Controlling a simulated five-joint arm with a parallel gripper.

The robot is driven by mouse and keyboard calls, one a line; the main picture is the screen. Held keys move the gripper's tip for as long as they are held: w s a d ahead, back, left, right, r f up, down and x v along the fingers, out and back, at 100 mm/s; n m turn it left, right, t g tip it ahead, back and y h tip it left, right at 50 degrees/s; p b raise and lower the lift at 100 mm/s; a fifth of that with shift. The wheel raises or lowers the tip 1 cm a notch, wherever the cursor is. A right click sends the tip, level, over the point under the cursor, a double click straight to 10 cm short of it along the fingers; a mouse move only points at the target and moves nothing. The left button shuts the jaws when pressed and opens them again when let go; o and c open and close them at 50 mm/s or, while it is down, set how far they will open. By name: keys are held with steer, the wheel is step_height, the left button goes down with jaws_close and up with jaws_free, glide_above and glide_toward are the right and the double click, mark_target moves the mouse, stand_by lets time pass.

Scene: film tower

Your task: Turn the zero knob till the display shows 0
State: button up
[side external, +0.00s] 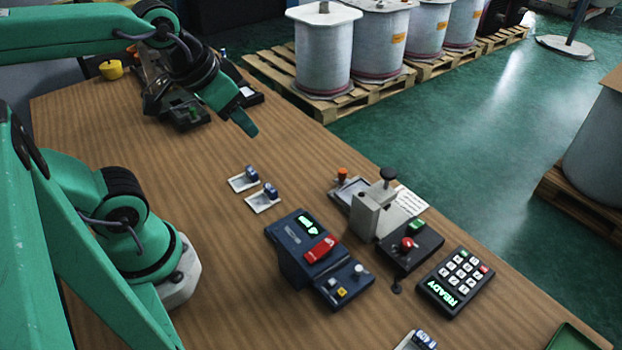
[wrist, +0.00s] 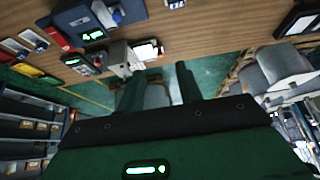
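A dark blue instrument (side external: 288,247) stands on the table, with a small green-lit display (side external: 308,224) and a red part beside it. Its figures are too small to read in the side external view. In the wrist view the display (wrist: 93,35) is tiny and seems to show a 4, though I cannot be sure. A low front box carries a pale round knob (side external: 359,268) and a yellow button; I cannot read which control is the zero knob. My gripper (side external: 245,112) is above the table's far part, away from the instrument. In the wrist view its fingers (wrist: 158,82) are apart and empty.
A grey press-like fixture (side external: 370,212), a box with red and green buttons (side external: 409,248) and a keypad reading READY (side external: 455,282) stand right of the instrument. Small white trays (side external: 243,180) hold blue pieces. Bare table (side external: 220,260) lies left. Drums stand on pallets beyond.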

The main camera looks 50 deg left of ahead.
steer(key=w+d+f+g, duration=0.1)
steer(key=w+d+f, duration=0.1)
steer(key=w+d, duration=0.25)
steer(key=g, duration=0.4)
glide_toward(359, 268)
steer(key=shift+w+a+f+m, duration=0.15)
steer(key=shift+w+m, duration=0.05)
steer(key=shift+m, duration=0.1)
steer(key=shift+f, duration=3.9)
jaws_close()
